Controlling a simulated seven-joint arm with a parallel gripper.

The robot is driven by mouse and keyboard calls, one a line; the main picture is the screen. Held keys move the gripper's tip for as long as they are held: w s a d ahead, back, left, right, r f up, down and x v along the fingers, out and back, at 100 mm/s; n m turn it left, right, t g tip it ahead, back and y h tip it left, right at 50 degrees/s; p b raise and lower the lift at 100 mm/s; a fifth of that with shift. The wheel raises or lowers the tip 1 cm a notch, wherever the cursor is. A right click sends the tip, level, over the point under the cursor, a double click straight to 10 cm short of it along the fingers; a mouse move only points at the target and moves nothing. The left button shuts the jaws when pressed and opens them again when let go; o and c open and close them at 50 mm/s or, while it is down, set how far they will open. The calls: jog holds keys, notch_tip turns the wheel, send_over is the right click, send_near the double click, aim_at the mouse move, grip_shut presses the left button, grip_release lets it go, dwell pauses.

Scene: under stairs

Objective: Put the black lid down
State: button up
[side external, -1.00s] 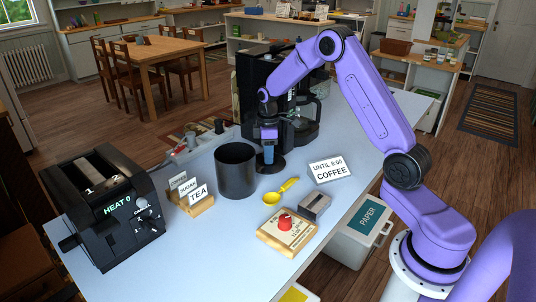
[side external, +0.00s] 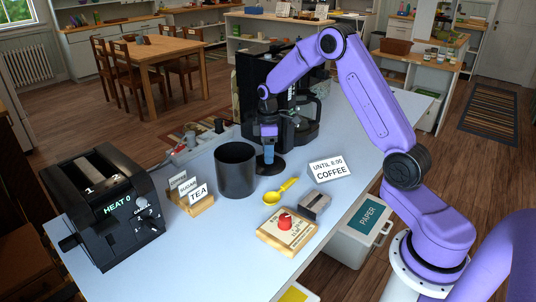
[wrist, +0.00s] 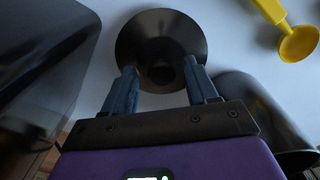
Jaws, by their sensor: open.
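The black lid (side external: 271,167) lies flat on the pale counter between the black canister and the coffee machine. In the wrist view the lid (wrist: 135,38) is a dark round disc with a knob near its middle. My gripper (side external: 268,160) points down over it. In the wrist view my gripper (wrist: 160,68) is open, with one blue finger on each side of the knob and a visible gap to it. The side view does not show the finger gap clearly.
The open black canister (side external: 236,172) stands just left of the lid. The black coffee machine (side external: 255,90) is close behind. A yellow scoop (side external: 275,197), a coffee sign (side external: 330,169), a tea sign (side external: 198,193) and a toaster (side external: 105,215) share the counter.

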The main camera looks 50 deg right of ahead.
notch_tip(320, 180, up, 10)
jog(key=s+a+r+n, duration=0.1)
jog(key=s+a, duration=0.3)
jog(key=a, duration=0.2)
jog(key=s+a+r, duration=0.2)
jog(key=s+a, duration=0.2)
jog(key=a, duration=0.2)
jog(key=s+a+n, duration=0.1)
jog(key=s+a, duration=0.3)
jog(key=s, duration=0.5)
jog(key=s+a+n, duration=0.1)
jog(key=s+a, duration=0.3)
jog(key=s, duration=0.4)
jog(key=s+d+f, duration=0.2)
jog(key=s, duration=0.9)
jog(key=shift+s+d+f+n, duration=0.15)
jog(key=shift+s+d+n, duration=0.1)
jog(key=shift+n, duration=0.05)
